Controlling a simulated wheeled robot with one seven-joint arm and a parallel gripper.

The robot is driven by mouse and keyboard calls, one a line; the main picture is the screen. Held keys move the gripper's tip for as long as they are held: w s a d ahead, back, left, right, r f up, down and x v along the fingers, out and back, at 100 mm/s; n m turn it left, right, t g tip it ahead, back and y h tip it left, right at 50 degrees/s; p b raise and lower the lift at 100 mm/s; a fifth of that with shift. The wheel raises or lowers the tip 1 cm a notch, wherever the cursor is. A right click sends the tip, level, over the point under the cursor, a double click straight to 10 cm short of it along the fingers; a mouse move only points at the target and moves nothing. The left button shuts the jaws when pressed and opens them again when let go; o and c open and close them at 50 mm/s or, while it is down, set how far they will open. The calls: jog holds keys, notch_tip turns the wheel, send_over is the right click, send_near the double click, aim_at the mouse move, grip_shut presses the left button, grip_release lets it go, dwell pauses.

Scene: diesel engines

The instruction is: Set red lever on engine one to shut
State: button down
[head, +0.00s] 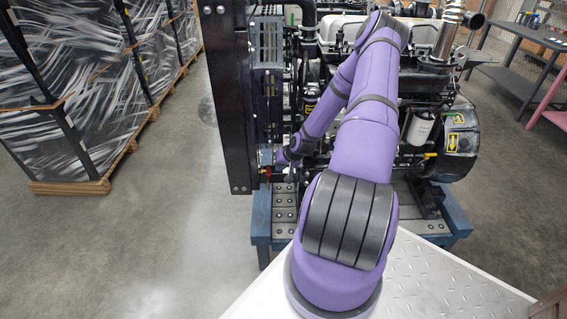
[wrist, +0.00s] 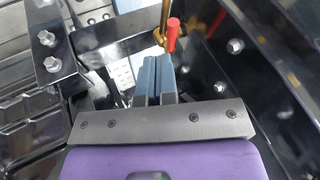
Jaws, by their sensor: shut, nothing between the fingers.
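The red lever (wrist: 172,33) shows in the wrist view just beyond and slightly right of my fingertips, beside a brass-coloured fitting. In the head view a small red lever (head: 268,171) hangs at the lower left of the engine (head: 330,75), by a grey box-like part. My gripper (wrist: 157,62) has its two blue-grey fingers shut together with nothing between them. The tips are close to the lever; I cannot tell whether they touch it. In the head view my purple arm reaches to the engine's left side and the fingers are hard to make out.
A tall black frame post (head: 229,100) stands at the engine's left. The engine rests on a blue stand (head: 261,215). Wrapped pallets (head: 70,120) stand at far left, with open floor between. Black bolted plates flank my gripper in the wrist view.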

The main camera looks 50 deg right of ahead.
aim_at(268, 171)
jog(key=shift+x, duration=2.15)
jog(key=shift+w+a, duration=0.35)
jog(key=shift+a, duration=0.3)
